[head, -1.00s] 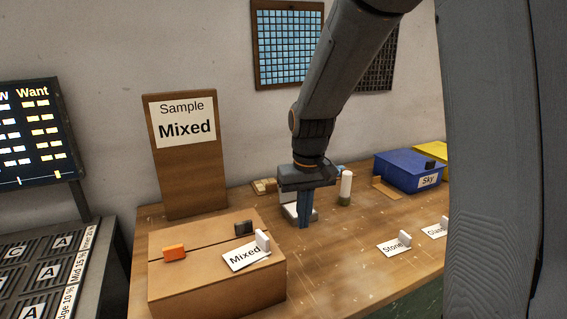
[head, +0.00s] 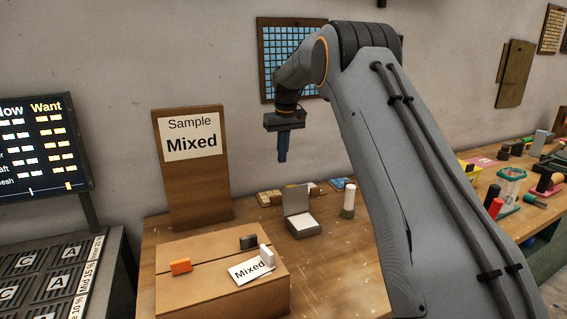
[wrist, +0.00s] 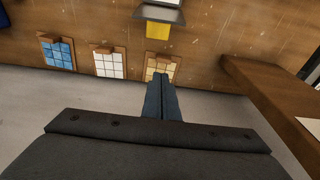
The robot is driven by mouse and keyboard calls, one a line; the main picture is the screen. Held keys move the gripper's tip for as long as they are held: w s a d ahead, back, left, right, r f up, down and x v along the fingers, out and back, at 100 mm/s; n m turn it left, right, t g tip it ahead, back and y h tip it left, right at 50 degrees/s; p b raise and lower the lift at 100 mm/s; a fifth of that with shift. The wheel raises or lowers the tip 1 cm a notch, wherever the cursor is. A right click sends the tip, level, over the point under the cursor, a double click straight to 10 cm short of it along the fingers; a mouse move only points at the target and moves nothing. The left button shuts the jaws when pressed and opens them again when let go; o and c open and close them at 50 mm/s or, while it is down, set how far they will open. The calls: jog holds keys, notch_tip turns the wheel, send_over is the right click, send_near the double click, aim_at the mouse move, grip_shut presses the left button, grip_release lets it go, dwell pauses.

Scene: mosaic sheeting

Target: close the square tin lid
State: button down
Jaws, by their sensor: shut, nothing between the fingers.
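The square tin (head: 306,230) is a small grey box on the wooden table, behind the cardboard-coloured Mixed box. Its lid (head: 296,200) stands up at the back, open, and the inside shows a pale filling. My gripper (head: 282,160) hangs above and slightly left of the tin, fingers together and pointing down, clear of the lid. In the wrist view my fingertips (wrist: 161,75) are shut and empty. Part of the tin (wrist: 160,13) shows at the top edge there, with a yellow square beside it.
The Mixed box (head: 215,285) stands in front of the tin, with small blocks on top. A white-and-green cylinder (head: 348,200) stands right of the tin. Several tile samples (wrist: 108,64) lie along the wall. The Sample Mixed board (head: 192,175) stands at the left.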

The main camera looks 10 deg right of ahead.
aim_at(294, 198)
notch_tip(294, 198, down, 8)
jog(key=s+p, duration=0.2)
jog(key=p, duration=0.2)
jog(key=shift+s+d+p, duration=0.2)
jog(key=shift+s+p, duration=0.1)
jog(key=shift+p, duration=0.1)
jog(key=shift+s+r, duration=0.1)
jog(key=shift+r, duration=0.05)
